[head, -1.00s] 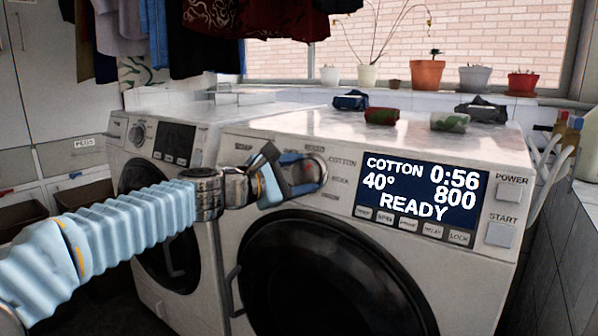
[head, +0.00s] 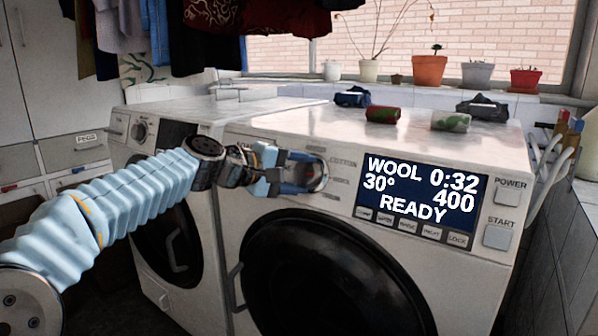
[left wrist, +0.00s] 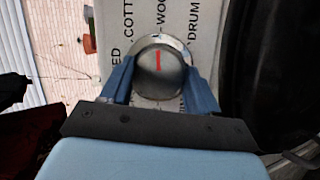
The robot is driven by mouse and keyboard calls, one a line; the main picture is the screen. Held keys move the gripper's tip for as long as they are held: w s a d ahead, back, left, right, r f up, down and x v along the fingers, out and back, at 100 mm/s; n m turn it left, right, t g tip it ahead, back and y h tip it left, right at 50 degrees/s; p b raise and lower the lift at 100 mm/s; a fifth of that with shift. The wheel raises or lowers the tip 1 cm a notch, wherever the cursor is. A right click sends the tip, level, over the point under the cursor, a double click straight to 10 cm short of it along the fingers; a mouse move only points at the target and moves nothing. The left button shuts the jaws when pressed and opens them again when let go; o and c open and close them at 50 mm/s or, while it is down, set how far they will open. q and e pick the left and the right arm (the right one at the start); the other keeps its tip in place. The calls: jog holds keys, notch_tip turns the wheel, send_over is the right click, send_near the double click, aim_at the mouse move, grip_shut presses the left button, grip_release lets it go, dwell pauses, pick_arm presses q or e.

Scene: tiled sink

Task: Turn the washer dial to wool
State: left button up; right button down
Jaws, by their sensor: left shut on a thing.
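The washer (head: 300,150) is the nearer white machine with a dark round door. Its display (head: 420,196) reads WOOL, 30°, 0:32, 400, READY. My left gripper (head: 298,174) is shut on the round silver dial (head: 318,172), left of the display; the gripper hides much of the dial in the head view. In the left wrist view the dial (left wrist: 158,72) sits between the two blue fingers, its red mark in line with the partly visible label that begins "WOO". Other labels around it read "COTT" and "DRUM". My right gripper is not in view.
POWER (head: 508,192) and START (head: 499,237) buttons are right of the display, with small buttons below it. Folded cloths and rolls (head: 382,114) lie on the washer top. A second machine (head: 160,150) stands at left. Clothes hang above, and potted plants line the sill.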

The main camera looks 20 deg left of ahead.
pick_arm(q)
jog(key=shift+m, duration=0.4)
jog(key=o, duration=1)
jog(key=shift+o, duration=0.2)
jog(key=shift+s, duration=0.1)
jog(key=v, duration=1.3)
jog(key=shift+s+a+r+b, duration=0.2)
jog(key=shift+b, duration=0.1)
